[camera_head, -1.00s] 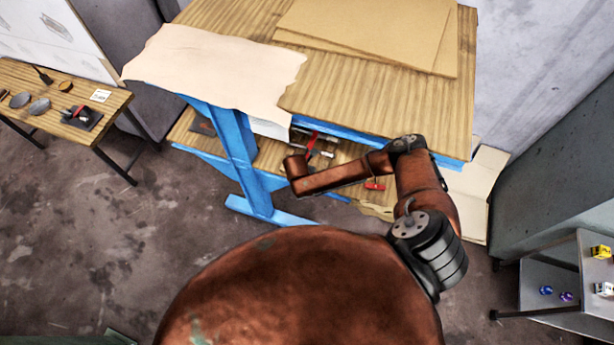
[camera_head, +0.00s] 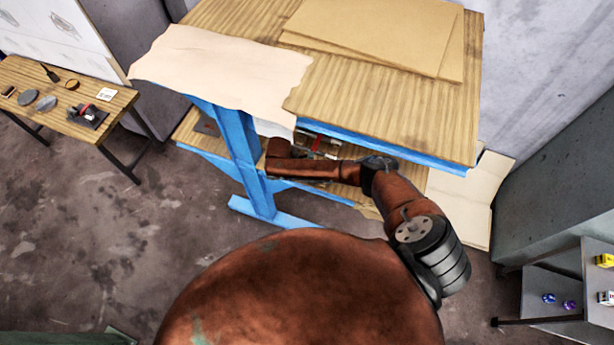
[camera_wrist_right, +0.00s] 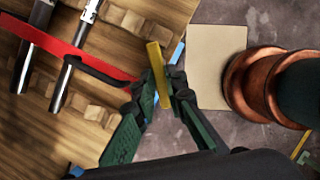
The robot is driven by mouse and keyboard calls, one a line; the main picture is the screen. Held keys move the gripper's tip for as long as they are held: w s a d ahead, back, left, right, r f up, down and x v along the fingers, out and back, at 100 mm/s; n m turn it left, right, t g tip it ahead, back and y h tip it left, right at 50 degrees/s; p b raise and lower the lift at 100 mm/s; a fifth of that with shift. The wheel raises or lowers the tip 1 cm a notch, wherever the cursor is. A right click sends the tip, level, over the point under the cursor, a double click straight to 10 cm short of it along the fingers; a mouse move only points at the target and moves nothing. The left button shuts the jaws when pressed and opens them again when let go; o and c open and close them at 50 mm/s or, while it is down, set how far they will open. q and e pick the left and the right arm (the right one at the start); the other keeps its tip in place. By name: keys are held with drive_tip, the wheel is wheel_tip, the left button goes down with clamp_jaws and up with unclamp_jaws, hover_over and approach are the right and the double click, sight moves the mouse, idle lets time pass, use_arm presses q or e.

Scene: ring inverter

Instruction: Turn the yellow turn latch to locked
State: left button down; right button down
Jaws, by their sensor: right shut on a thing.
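The yellow turn latch (camera_wrist_right: 157,72) shows in the right wrist view as a narrow yellow bar, running roughly up and down in the picture. My right gripper (camera_wrist_right: 162,90) has its dark green fingers closed together on this bar near its lower part. The latch's mount and any locked mark are hidden or too small to tell. In the head view my right arm reaches in under the workbench top, and neither its gripper nor the latch can be made out there. My left gripper is not in view.
The workbench (camera_head: 400,115) has a wooden top and blue frame. Beside the gripper lie a red bar (camera_wrist_right: 62,48) with metal rods and small wooden blocks (camera_wrist_right: 130,20) on the wooden shelf. A side table (camera_head: 105,135) stands left, a grey shelf unit (camera_head: 550,290) right.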

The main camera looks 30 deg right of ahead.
drive_tip(key=shift+w+d+m+g+y, duration=0.1)
drive_tip(key=shift+w+m+g+y, duration=0.2)
drive_tip(key=shift+m, duration=0.75)
drive_tip(key=shift+w+d+m+g+y, duration=0.15)
drive_tip(key=shift+m+g, duration=0.3)
drive_tip(key=shift+m, duration=0.65)
drive_tip(key=shift+w+d+m+g+y, duration=0.15)
drive_tip(key=shift+w+m+g, duration=0.2)
drive_tip(key=shift+m, duration=0.7)
drive_tip(key=c, duration=2)
unclamp_jaws()
drive_tip(key=shift+o, duration=0.2)
drive_tip(key=shift+r, duration=0.15)
